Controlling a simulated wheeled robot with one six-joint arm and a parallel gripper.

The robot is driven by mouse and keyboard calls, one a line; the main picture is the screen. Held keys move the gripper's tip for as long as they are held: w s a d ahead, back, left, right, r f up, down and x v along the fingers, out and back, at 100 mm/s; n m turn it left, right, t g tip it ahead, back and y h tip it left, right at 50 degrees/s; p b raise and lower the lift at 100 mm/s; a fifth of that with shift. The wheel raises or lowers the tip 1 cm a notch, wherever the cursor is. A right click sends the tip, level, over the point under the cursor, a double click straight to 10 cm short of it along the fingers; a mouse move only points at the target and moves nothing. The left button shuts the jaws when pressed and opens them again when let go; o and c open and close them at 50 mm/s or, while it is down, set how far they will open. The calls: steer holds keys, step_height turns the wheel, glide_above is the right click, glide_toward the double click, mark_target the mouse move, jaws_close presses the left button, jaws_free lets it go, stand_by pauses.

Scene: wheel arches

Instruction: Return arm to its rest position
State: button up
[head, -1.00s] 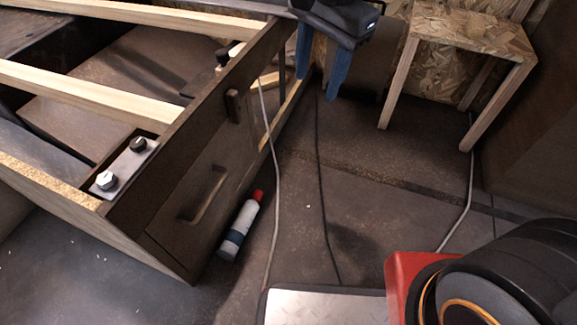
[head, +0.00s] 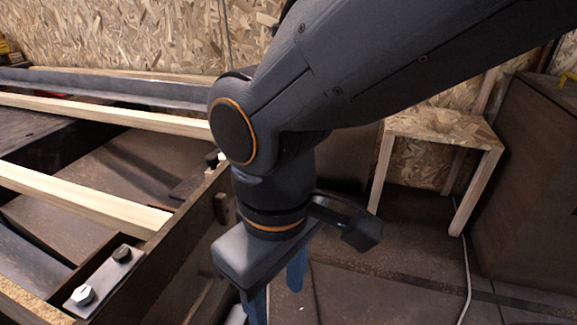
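My gripper (head: 276,289) hangs fingers-down in the lower middle of the head view, at the end of my dark arm. Its two blue fingers are apart, and I see nothing between them. The left fingertip runs to the bottom edge of the picture. My arm crosses from the upper right down to the gripper and hides part of the back wall. The gripper is beside the right side of the dark wooden frame.
The wooden frame with pale slats (head: 90,196) and a bolted metal plate (head: 102,276) fills the left. A chipboard stool (head: 440,128) stands at the back right, beside a brown cabinet (head: 530,190). Open floor (head: 400,270) with a pale cable lies at the lower right.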

step_height(320, 180, up, 16)
steer(key=d+f+m+y+p, duration=0.15)
steer(key=m+p, duration=0.25)
steer(key=p, duration=1)
steer(key=d+r+m+p, duration=0.2)
steer(key=d+r+p, duration=0.4)
steer(key=r+p, duration=0.4)
steer(key=d+r+m+h+p, duration=0.1)
steer(key=d+r+p, duration=0.6)
steer(key=p, duration=0.8)
steer(key=d+r+m+p, duration=0.3)
steer(key=d+r+p, duration=0.4)
steer(key=r+p, duration=0.5)
steer(key=shift+r+m+h+p, duration=0.3)
steer(key=shift+h+p, duration=0.05)
steer(key=shift+p, duration=0.15)
